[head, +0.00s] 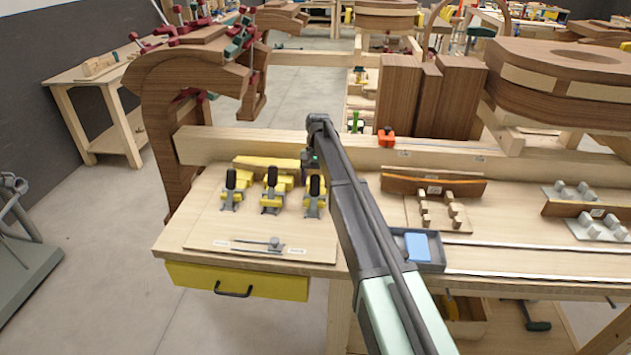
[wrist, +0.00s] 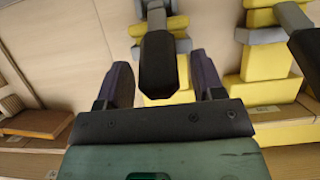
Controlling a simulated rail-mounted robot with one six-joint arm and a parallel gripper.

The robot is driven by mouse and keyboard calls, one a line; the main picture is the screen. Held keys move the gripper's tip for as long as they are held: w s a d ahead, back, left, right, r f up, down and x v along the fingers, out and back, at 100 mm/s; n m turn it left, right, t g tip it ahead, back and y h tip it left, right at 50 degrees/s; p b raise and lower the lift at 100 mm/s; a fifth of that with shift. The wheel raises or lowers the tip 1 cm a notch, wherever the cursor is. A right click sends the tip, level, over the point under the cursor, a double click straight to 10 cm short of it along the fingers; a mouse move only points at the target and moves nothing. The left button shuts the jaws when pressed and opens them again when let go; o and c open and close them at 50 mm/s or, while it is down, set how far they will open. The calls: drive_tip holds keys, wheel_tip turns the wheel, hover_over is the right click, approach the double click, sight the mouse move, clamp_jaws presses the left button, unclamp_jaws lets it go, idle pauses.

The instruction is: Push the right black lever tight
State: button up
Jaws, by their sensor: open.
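Three yellow toggle clamps with black levers stand in a row on the wooden board. The right black lever (head: 314,186) stands upright, close to my arm; the middle lever (head: 271,177) and left lever (head: 231,179) also stand upright. In the wrist view the right black lever (wrist: 157,62) appears between the two dark fingers of my open gripper (wrist: 163,82), with gaps visible on both sides. The middle lever also shows at the right edge of the wrist view (wrist: 306,50). In the head view my gripper (head: 310,162) is mostly hidden by my arm, just behind the right lever.
A flat metal bar with a knob (head: 273,243) lies on the board in front of the clamps. A long wooden beam (head: 225,146) runs behind them.

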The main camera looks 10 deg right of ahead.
drive_tip(key=p+v, duration=0.9)
drive_tip(key=v, duration=0.1)
drive_tip(key=shift+r+p, duration=0.3)
drive_tip(key=shift+r, duration=0.05)
drive_tip(key=shift+w, duration=0.1)
drive_tip(key=shift+c, duration=0.3)
